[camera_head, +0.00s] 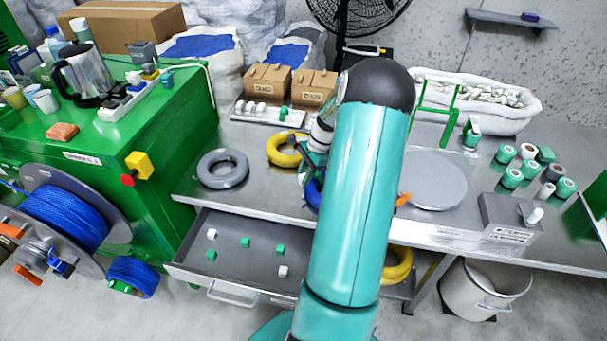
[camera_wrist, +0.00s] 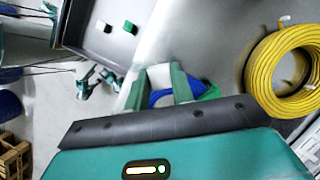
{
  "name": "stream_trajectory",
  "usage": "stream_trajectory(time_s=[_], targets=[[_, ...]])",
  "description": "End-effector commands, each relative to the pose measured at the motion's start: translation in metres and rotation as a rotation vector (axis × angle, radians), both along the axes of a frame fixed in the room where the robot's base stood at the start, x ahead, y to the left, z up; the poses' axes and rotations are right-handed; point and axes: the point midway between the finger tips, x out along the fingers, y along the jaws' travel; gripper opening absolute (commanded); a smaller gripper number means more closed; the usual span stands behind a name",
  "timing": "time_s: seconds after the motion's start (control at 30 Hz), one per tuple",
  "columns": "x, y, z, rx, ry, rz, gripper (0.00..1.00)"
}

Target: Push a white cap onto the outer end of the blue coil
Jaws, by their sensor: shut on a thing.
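The blue coil (camera_head: 312,192) lies on the steel table, mostly hidden behind my arm in the head view. In the wrist view a short piece of the blue coil (camera_wrist: 162,97) shows between and behind my fingers, with a green part (camera_wrist: 209,93) to the right, probably a cap on one end. My gripper (camera_wrist: 158,80) is shut on a small white thing (camera_wrist: 159,73), seemingly a white cap, close to the coil. Whether it touches the cable end is not clear. Loose white caps (camera_head: 211,234) and green caps (camera_head: 245,242) lie in the open drawer.
The drawer (camera_head: 195,272) stands open at the table front. A yellow coil (camera_head: 287,148) and a grey coil (camera_head: 222,168) lie left of my arm. A round grey plate (camera_head: 433,181) is at right. Cardboard boxes (camera_head: 268,78) stand behind.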

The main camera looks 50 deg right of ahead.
Motion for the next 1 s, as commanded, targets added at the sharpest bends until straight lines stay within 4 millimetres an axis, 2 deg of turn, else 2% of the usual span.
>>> stream_trajectory(time_s=[0.17,0.63,1.0], targets=[[0.0,0.001,-0.007,0.002,0.0,0.002,0.04],[0.001,0.001,-0.046,0.003,0.0,0.004,0.04],[0.001,0.001,-0.052,0.0,0.0,0.005,0.04]])
